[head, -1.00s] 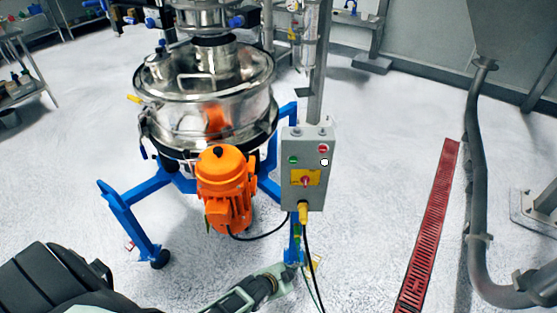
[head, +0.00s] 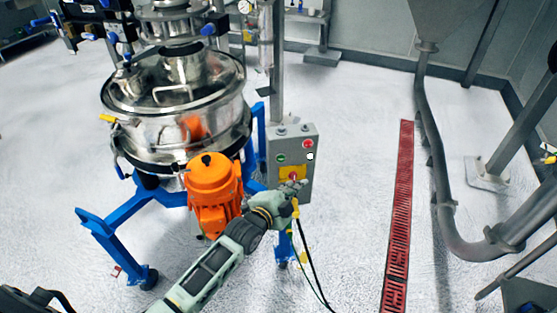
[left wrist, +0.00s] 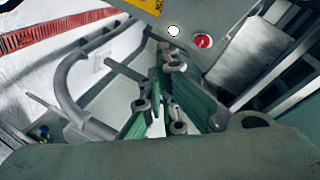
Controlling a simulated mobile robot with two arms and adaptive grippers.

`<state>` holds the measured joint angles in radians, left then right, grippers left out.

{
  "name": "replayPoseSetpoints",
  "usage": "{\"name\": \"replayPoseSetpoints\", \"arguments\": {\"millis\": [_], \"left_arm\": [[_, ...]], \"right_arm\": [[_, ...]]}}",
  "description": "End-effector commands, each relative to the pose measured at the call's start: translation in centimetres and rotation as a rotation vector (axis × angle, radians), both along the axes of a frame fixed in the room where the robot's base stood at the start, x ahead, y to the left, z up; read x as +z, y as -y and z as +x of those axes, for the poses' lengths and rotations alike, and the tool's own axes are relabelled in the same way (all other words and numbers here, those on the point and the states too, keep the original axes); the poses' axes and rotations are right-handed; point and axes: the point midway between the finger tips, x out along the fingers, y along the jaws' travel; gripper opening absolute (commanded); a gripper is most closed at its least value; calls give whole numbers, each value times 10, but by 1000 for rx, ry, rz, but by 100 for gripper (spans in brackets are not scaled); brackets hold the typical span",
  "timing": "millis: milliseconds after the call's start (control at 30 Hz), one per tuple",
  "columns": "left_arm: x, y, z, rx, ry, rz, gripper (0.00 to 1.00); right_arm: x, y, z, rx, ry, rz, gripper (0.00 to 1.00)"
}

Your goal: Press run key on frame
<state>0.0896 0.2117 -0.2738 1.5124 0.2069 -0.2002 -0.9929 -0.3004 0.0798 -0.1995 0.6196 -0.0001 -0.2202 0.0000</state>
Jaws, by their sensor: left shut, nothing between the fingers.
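The grey control box (head: 271,176) stands on a post beside the sifter in the head view. It carries a green key (head: 281,158), a red key (head: 307,144), a white round spot (head: 310,156) and a yellow plate with a red switch (head: 293,173). My left gripper (head: 299,185) is shut and empty, in front of the box's lower part below the yellow plate. In the left wrist view my fingers (left wrist: 167,58) point toward the box, with the red key (left wrist: 203,41) and white spot (left wrist: 173,31) beyond them. I cannot tell whether they touch the box. The green key is hidden there.
The steel sifter (head: 175,100) with an orange motor (head: 213,190) stands on a blue frame (head: 112,240) left of the box. A red floor grating (head: 400,215) and a grey pipe (head: 440,180) are to the right, with clear floor between.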

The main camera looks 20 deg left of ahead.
Motion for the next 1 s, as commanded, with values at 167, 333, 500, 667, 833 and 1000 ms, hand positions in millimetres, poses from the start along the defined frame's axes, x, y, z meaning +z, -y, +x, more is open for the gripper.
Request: {"name": "replayPoseSetpoints", "arguments": {"millis": [167, 333, 500, 667, 833, 1000], "left_arm": [[-1, 0, 0, 1, 0, 0, 0], [-2, -5, 8, 1, 2, 2, 0], [-4, -16, 26, 1, 2, 2, 0], [-5, -27, 47, 1, 2, 3, 0], [-4, -37, 64, 0, 2, 3, 0], [-2, -43, 73, 0, -1, 0, 0]], "right_arm": [[0, 1, 3, 0, 3, 0, 40], [-8, 1, 3, -1, 3, 0, 40], [-24, 1, 3, 0, 3, 0, 40], [-42, 1, 2, 0, 3, 0, 40], [-55, 1, 2, 0, 3, 0, 40], [-62, 0, 1, 0, 2, -1, 40]]}}
